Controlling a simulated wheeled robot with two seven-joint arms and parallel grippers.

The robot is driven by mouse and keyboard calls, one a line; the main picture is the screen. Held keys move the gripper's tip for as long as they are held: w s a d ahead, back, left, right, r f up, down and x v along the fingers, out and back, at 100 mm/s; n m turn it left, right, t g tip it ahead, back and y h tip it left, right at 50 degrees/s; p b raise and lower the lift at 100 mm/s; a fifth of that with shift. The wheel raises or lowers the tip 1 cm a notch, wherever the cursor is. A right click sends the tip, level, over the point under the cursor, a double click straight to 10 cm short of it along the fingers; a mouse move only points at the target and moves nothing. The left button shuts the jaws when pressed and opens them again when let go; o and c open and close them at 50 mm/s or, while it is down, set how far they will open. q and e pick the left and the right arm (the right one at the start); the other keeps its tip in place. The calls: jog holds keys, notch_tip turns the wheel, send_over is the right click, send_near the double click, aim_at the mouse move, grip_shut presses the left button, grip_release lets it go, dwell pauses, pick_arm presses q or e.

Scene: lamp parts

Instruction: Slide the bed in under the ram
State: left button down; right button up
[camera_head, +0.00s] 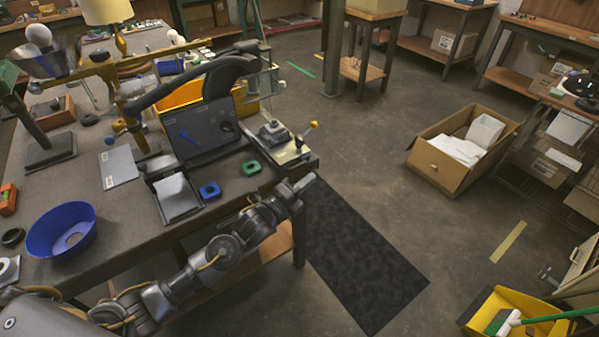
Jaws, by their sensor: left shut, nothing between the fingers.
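A small press-like fixture stands at the right corner of the workbench (75,190). Its pale metal bed (291,153) sits at the bench edge, with a yellow-knobbed lever (313,127) rising at its right. My left gripper (308,181) is shut and empty, just in front of and below the bed, past the bench edge. I cannot tell whether it touches the fixture. My right gripper is not in view.
A blue bowl (62,231) stands nearer. A black mat (365,262) lies on open floor; a cardboard box (440,170) stands beyond.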

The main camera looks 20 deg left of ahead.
aim_at(290, 165)
pick_arm(q)
jog(key=shift+w+a+r, duration=0.2)
jog(key=shift+w+a, duration=0.65)
jog(key=shift+a, duration=0.3)
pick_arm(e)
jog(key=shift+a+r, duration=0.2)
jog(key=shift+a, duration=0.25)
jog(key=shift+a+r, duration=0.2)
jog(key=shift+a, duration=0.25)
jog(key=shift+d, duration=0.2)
pick_arm(q)
jog(key=w+a, duration=0.3)
jog(key=shift+a+b, duration=0.25)
jog(key=shift+b, duration=0.1)
jog(key=shift+s+d, duration=0.1)
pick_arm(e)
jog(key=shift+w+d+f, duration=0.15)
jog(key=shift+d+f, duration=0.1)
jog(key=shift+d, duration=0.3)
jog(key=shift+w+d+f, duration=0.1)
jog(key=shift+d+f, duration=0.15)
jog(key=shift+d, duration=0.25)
